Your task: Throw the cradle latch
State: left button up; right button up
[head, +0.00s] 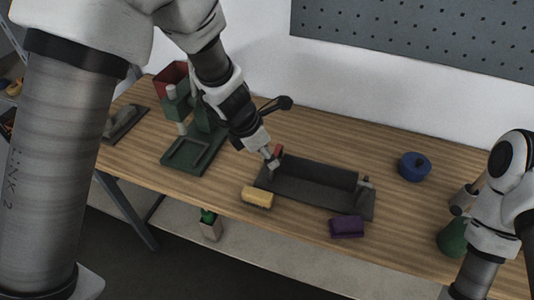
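The cradle (308,188) is a long dark grey trough lying on the wooden bench at the middle of the head view. A small red part (277,151), perhaps the latch handle, stands up at its left end. A small grey post (366,182) stands at its right end. My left gripper (272,163) comes down from the upper left and is at the cradle's left end, right beside the red part. I cannot tell whether its fingers touch or grip the red part; the tips are small and partly hidden. My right gripper does not show; only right arm links are at the right edge.
A yellow block (257,197) and a purple block (346,227) lie at the cradle's front side.

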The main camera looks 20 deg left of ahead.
pick_arm(q)
jog(key=shift+s, duration=0.1)
grip_shut()
jog(key=shift+a+f, duration=0.1)
jog(key=shift+m+p, duration=0.3)
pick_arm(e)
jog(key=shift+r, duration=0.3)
